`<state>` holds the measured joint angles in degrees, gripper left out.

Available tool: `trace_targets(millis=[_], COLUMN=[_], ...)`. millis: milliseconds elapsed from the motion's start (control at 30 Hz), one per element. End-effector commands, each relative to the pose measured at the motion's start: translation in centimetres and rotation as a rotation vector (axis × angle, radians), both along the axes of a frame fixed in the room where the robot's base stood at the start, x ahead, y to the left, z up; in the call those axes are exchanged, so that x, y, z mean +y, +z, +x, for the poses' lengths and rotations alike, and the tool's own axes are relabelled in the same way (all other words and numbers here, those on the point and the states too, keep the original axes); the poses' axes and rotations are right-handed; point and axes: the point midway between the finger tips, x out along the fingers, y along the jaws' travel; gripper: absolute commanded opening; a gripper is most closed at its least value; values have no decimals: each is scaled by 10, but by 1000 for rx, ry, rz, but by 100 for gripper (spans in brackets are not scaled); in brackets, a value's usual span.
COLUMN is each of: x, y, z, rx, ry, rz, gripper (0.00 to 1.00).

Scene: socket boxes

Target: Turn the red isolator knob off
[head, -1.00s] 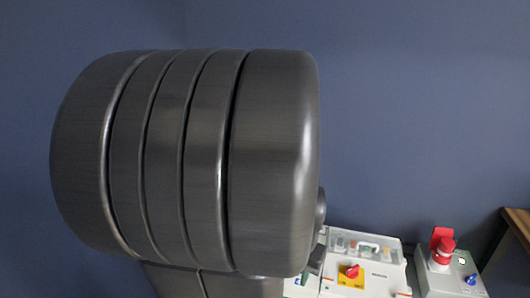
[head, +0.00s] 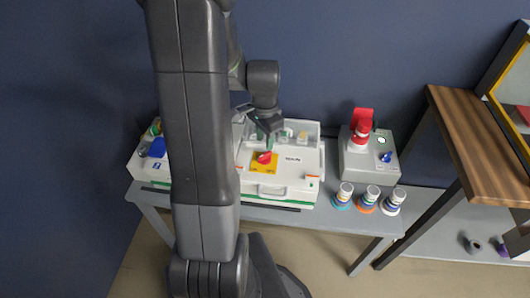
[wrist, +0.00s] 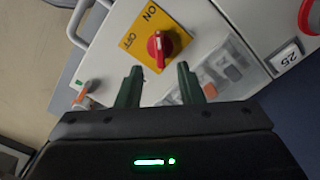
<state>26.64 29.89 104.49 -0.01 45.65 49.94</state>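The red isolator knob (head: 264,157) sits on a yellow plate (head: 258,168) on the white socket box (head: 291,186). In the wrist view the knob (wrist: 158,48) has a white line along its grip, and the yellow plate (wrist: 181,37) carries ON and OFF labels. I cannot tell for certain which label the knob points to. My gripper (wrist: 159,68) is open and empty, with a dark green finger to either side and the knob just beyond the fingertips. In the head view my gripper (head: 264,140) is just behind and above the knob, apparently not touching it.
A grey box (head: 358,168) with a red switch (head: 361,133) and blue knob (head: 385,156) stands to the right. Three small jars (head: 367,199) stand in front of it. Another box (head: 146,170) is at left, partly behind my arm. A wooden shelf (head: 468,130) is at far right.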

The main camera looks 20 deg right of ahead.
Motion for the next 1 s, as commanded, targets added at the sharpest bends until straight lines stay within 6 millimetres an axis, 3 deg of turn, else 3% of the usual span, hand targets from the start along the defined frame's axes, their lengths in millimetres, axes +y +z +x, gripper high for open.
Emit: trace_targets(millis=[100, 300, 767, 933, 1000], x=[1, 0, 0, 0, 0], y=[-28, -55, -65, -65, -65], z=[-1, 0, 0, 0, 0], rx=[5, 2, -1, -1, -1], ry=[1, 1, 1, 1, 1], rz=[2, 1, 0, 0, 0], gripper=[34, 34, 34, 0, 0])
